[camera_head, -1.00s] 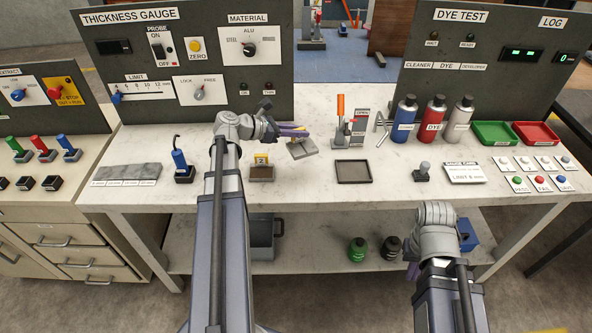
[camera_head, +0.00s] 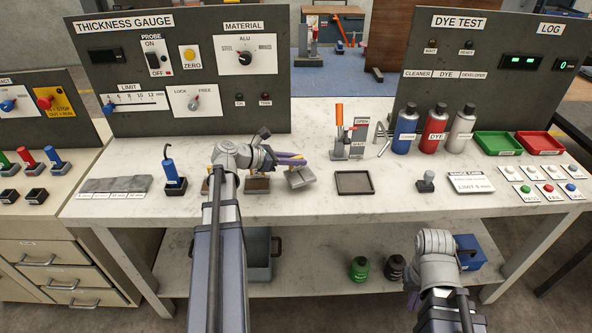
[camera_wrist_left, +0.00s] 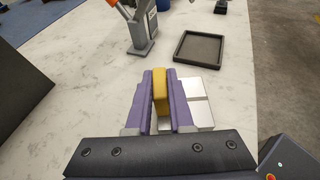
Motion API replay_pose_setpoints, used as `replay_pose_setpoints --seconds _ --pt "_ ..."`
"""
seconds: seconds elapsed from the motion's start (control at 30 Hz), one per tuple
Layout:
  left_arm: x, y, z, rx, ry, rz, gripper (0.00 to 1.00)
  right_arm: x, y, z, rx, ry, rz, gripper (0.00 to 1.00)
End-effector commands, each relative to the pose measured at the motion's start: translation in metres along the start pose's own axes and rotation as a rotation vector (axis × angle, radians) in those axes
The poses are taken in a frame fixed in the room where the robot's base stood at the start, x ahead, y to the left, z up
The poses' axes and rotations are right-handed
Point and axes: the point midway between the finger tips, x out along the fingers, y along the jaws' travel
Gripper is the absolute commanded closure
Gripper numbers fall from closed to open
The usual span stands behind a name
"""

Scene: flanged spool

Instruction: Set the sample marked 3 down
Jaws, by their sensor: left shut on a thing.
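My left gripper (camera_head: 296,161) is shut on the yellow upright part (camera_wrist_left: 160,92) of a sample, which stands between its purple fingers. The sample's grey metal block (camera_head: 300,178) is below the fingertips in the head view, between the brown block and the dark tray. In the left wrist view its silvery top (camera_wrist_left: 195,98) shows right of the fingers. I cannot read a number on it, or tell whether it touches the bench. My right gripper (camera_head: 411,288) is low at the bench's front, mostly hidden by its own arm.
A dark square tray (camera_head: 355,183) is right of the sample. A brown block (camera_head: 257,184) stands left of it. Behind is an orange-handled clamp (camera_head: 340,130). Blue (camera_head: 405,130), red (camera_head: 433,130) and grey (camera_head: 461,130) cans stand right. Bare bench lies in front.

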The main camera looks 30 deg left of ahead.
Motion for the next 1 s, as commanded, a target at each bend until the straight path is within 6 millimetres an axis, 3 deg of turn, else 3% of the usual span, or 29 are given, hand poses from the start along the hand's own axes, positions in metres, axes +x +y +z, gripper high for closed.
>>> replay_pose_setpoints --seconds 0.03,0.2,0.63,0.67,0.9,1.0 --pt "0.005 0.0 -0.011 -0.001 -0.002 0.0 1.0 0.012 -0.001 -0.001 0.0 0.0 0.0 1.0" --pt "0.011 0.0 -0.026 -0.001 -0.002 0.0 1.0 0.028 -0.003 -0.002 0.0 0.0 0.0 1.0" --pt "0.012 0.0 -0.028 -0.001 -0.002 0.0 1.0 0.031 -0.003 -0.002 0.0 0.0 0.0 1.0" --pt "0.011 0.0 -0.027 0.0 0.0 0.0 0.77 0.029 -0.003 -0.002 0.0 0.0 0.0 1.0" --pt "0.011 0.0 -0.027 0.0 0.0 0.0 0.5 0.029 -0.003 -0.002 0.0 0.0 0.0 1.0" --pt "0.011 0.0 -0.027 0.0 0.0 0.0 0.5 0.029 -0.003 -0.002 0.0 0.0 0.0 1.0"
